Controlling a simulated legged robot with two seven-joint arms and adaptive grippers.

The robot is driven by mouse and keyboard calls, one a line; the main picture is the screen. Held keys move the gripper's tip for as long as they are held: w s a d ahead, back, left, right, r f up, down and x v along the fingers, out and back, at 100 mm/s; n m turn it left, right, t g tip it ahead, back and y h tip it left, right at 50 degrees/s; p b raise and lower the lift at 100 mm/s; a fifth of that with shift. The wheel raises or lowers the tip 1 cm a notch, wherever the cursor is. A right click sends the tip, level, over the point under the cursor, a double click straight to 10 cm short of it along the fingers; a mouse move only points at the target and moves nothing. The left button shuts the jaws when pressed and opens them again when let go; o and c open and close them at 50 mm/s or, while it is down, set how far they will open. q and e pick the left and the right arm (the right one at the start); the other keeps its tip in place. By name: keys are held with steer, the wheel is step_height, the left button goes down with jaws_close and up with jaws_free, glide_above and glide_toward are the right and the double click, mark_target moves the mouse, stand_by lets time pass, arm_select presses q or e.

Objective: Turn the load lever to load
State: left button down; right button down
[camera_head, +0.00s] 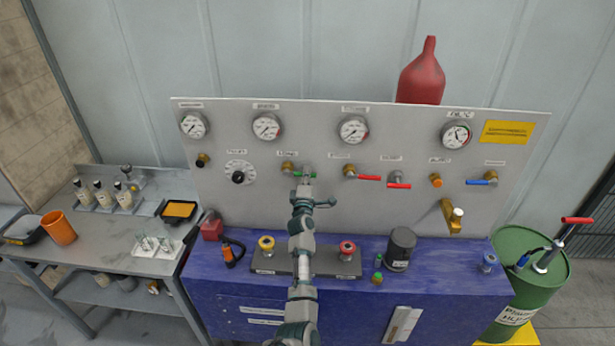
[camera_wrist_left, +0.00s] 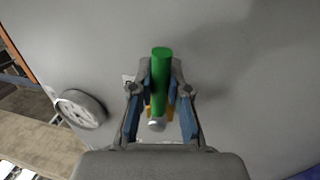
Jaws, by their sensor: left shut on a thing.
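A green-handled lever (camera_head: 311,174) is on the grey instrument panel (camera_head: 260,205), with a brass valve body (camera_head: 288,167) at its left. The small label above it is too small to read surely. My left gripper (camera_head: 306,180) reaches up to the panel and is shut on this green lever. In the left wrist view the green handle (camera_wrist_left: 161,82) lies between the fingers of the left gripper (camera_wrist_left: 161,75), its free end sticking out beyond them. Brass and a silver part show behind the handle. My right gripper is not in view.
Red levers (camera_head: 368,178) and a blue lever (camera_head: 482,181) sit farther right on the panel. A dial (camera_head: 238,173) is at the left. Gauges (camera_head: 353,129) line the top. Below, the blue bench (camera_head: 230,290) carries a black canister (camera_head: 399,248) and knobbed fittings.

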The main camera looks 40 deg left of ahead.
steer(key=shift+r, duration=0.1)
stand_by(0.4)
arm_select(q)
steer(key=c, duration=1.1)
jaws_free()
steer(key=shift+w, duration=0.1)
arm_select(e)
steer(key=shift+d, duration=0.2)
arm_select(q)
steer(key=shift+s+d+f, duration=0.1)
steer(key=shift+s+f, duration=0.05)
steer(key=shift+s, duration=0.15)
steer(key=v, duration=1.1)
steer(key=shift+d, duration=0.2)
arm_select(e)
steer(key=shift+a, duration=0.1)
arm_select(q)
steer(key=shift+a, duration=0.1)
